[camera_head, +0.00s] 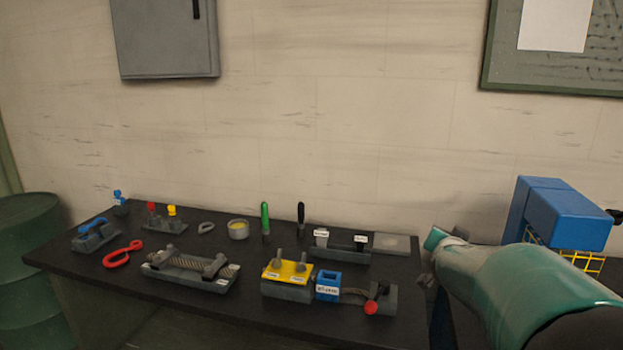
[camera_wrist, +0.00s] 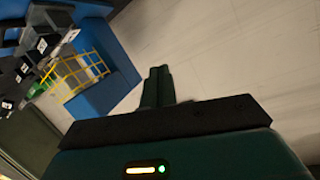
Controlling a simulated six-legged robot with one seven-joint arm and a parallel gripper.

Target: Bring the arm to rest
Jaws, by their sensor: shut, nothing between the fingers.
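My gripper (camera_wrist: 158,86) shows in the wrist view with its two dark green fingers pressed together and nothing between them. It is held up in front of the pale wall, clear of any object. In the head view my green arm (camera_head: 520,290) reaches in from the lower right, at the right of the dark bench (camera_head: 170,310). My gripper's fingers cannot be made out clearly in the head view.
A blue machine (camera_head: 570,215) with a yellow guard (camera_head: 570,259) stands at the right, behind my arm. A green drum (camera_head: 30,240) stands left.

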